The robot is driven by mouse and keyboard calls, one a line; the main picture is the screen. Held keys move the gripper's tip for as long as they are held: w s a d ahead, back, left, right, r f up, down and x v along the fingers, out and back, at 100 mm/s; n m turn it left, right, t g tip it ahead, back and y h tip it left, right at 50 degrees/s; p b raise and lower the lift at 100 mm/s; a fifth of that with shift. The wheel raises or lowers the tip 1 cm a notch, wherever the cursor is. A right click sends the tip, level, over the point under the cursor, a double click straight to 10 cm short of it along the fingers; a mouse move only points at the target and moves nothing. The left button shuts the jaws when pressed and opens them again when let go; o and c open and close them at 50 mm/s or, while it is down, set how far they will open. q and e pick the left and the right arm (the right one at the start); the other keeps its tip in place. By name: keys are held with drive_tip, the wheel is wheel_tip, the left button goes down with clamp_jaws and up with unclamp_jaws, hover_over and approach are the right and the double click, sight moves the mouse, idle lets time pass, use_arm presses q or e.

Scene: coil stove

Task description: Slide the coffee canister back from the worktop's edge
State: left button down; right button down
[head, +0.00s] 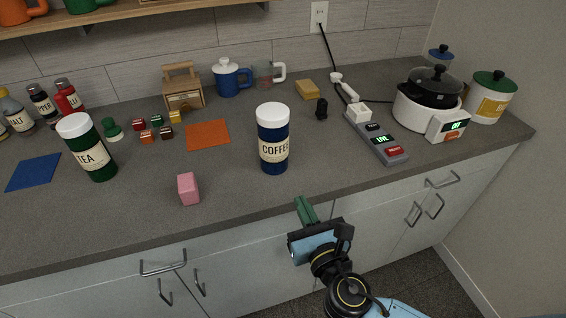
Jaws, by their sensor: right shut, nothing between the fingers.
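The coffee canister (273,139) is dark blue with a white lid and a cream COFFEE label. It stands upright on the grey worktop (240,195), a little back from the front edge. My right gripper (303,203) is at the worktop's front edge, below and to the right of the canister. Its green fingers are shut with nothing between them, and they are apart from the canister. My left gripper is not in view.
A pink block (188,189) stands left of the canister, and a green tea canister (87,147) further left. An orange mat (207,134) lies behind. A power strip (376,138) and a white cooker (428,108) stand to the right. Worktop directly behind the canister is largely clear.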

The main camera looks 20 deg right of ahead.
sight(279, 155)
drive_tip(key=w, duration=1.3)
drive_tip(key=shift+w+a, duration=0.2)
drive_tip(key=shift+w, duration=0.1)
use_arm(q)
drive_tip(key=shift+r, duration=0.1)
